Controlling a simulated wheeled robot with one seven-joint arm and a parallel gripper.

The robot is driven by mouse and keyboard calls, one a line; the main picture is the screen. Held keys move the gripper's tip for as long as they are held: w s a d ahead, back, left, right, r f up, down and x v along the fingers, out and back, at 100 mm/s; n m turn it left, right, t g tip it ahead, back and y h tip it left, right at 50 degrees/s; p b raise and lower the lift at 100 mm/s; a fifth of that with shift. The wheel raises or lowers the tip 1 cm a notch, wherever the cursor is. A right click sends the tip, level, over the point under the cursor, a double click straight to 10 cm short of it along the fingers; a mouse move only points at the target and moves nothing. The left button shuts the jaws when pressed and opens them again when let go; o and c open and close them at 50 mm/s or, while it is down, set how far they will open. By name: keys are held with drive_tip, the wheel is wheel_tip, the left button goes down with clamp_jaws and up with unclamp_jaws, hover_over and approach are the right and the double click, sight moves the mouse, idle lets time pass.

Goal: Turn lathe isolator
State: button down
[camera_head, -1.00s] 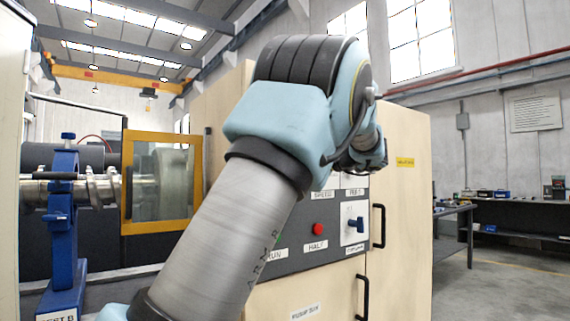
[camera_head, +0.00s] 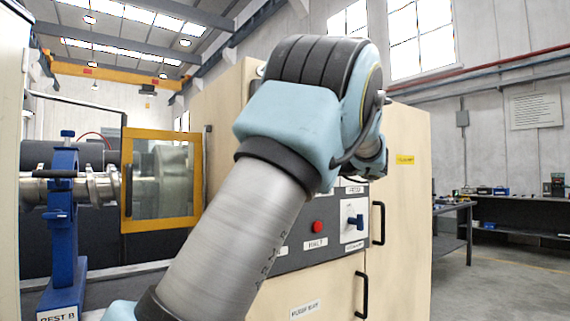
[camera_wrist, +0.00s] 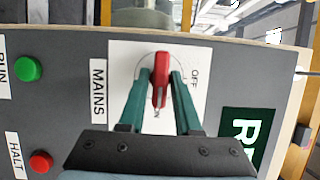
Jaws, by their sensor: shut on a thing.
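In the wrist view a red isolator handle (camera_wrist: 160,75) sits on a white plate (camera_wrist: 122,58) beside the label MAINS. OFF is printed to its right, and lettering that looks like ON is at its lower end. The handle's long axis runs up and down in the picture, towards that lower lettering. My gripper (camera_wrist: 161,78) has its two teal fingers on either side of the handle and is shut on it. In the head view my arm hides both the gripper and the red handle.
A green RUN button (camera_wrist: 28,68) and a red HALT button (camera_wrist: 41,162) lie left of the plate. A blue switch (camera_head: 355,222) sits lower on the panel. Cabinet door handles (camera_head: 378,223) stick out nearby. A yellow-framed guard (camera_head: 126,190) stands at the left.

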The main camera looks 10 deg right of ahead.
drive_tip(key=c, duration=0.8)
unclamp_jaws()
drive_tip(key=b+v, duration=0.1)
drive_tip(key=v, duration=1)
drive_tip(key=shift+b, duration=0.4)
